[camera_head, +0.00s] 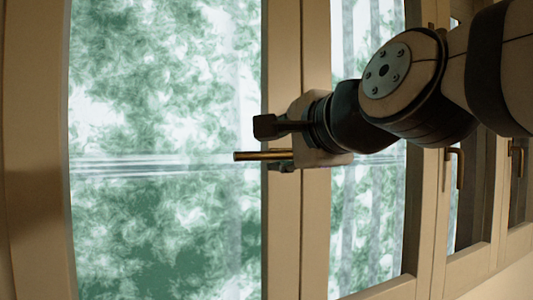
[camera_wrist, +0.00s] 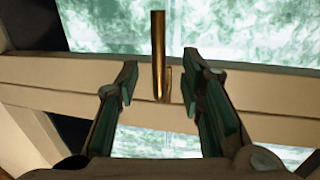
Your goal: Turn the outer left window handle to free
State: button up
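The outer left window handle (camera_head: 252,155) is a brass lever lying level and pointing left from the window frame in the head view. In the wrist view the handle (camera_wrist: 158,48) shows as an upright brass bar with a short base. My gripper (camera_head: 272,144) is at this handle, with one dark finger above the lever. In the wrist view my gripper (camera_wrist: 162,78) has its two fingers spread, one on each side of the handle, with visible gaps. The handle's mount is partly hidden by my gripper in the head view.
Two more brass handles, a nearer one (camera_head: 456,165) and a farther one (camera_head: 518,158), hang down on the frames to the right. The left window pane (camera_head: 165,225) and its beige frame (camera_head: 282,230) stand close to my gripper. My arm covers the upper right.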

jog(key=shift+v, duration=2.1)
jog(key=s+d+f+n+g+h, duration=0.2)
jog(key=s+d+f+n+g, duration=0.1)
jog(key=f, duration=0.7)
jog(key=s+d+f+n+g+h, duration=0.2)
jog(key=s+d+f+n, duration=0.4)
jog(key=f, duration=0.4)
jog(key=s+d+f+n+g+h, duration=0.2)
jog(key=s+d+f+n+g, duration=0.2)
jog(key=s+d+f, duration=0.3)
notch_tip(320, 180, down, 3)
jog(key=shift+r+g+h, duration=0.1)
jog(key=shift+g+h, duration=0.2)
